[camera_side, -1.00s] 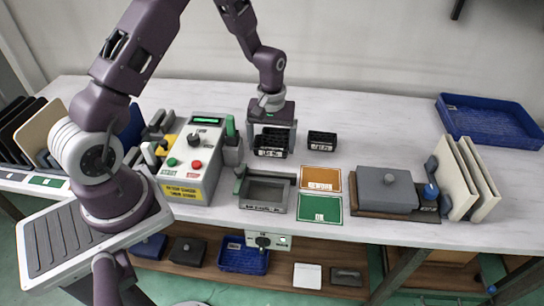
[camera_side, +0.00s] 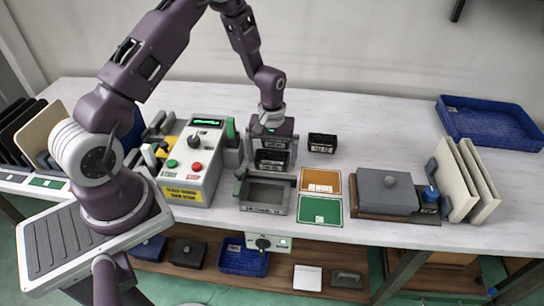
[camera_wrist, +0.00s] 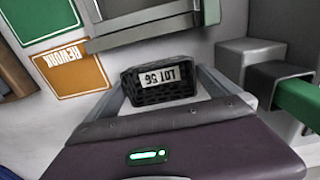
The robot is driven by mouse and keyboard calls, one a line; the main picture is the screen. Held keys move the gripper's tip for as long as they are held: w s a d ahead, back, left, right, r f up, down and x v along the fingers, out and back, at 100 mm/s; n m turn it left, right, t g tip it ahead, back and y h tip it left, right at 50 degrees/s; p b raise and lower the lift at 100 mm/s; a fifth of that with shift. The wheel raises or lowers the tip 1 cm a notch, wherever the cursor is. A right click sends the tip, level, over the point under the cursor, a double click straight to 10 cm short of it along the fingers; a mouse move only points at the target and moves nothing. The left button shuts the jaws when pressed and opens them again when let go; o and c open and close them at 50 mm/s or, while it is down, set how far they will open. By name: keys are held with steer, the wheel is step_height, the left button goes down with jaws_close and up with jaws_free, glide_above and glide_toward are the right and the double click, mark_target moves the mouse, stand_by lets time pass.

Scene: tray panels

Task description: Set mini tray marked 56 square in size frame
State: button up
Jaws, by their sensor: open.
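The mini tray is small and black with a white label reading LOT 56 in the wrist view (camera_wrist: 168,80). In the side view the tray (camera_side: 272,160) is just behind the grey size frame (camera_side: 264,197), outside it. The size frame also shows at the top of the wrist view (camera_wrist: 150,30). The tray looks slightly turned against the frame's edge in the wrist view. My gripper (camera_wrist: 163,85) is open, with one finger on each side of the tray. Whether the fingers touch the tray is not clear.
A second black tray (camera_side: 322,143) stands to the right. An orange REWORK card (camera_side: 321,180) and a green card (camera_side: 319,210) lie right of the frame. A control box (camera_side: 195,160) stands close on the left. A grey lidded block (camera_side: 387,193) is farther right.

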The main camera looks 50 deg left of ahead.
step_height(320, 180, up, 20)
steer(key=s+d+m+t, duration=0.1)
steer(key=s+d+m, duration=0.1)
steer(key=s+d, duration=0.1)
steer(key=s+d+r+m+t, duration=0.2)
steer(key=s+d+r+m, duration=0.15)
steer(key=s+r, duration=0.5)
steer(key=s+d+r+m+t, duration=0.1)
steer(key=s, duration=0.5)
steer(key=s+d+r+m+t, duration=0.1)
steer(key=s+d+r+m, duration=0.1)
steer(key=s, duration=0.4)
steer(key=shift+s+d+r+t, duration=0.2)
steer(key=shift+s+r+t, duration=0.05)
steer(key=shift+s+t, duration=0.05)
steer(key=shift+m, duration=0.25)
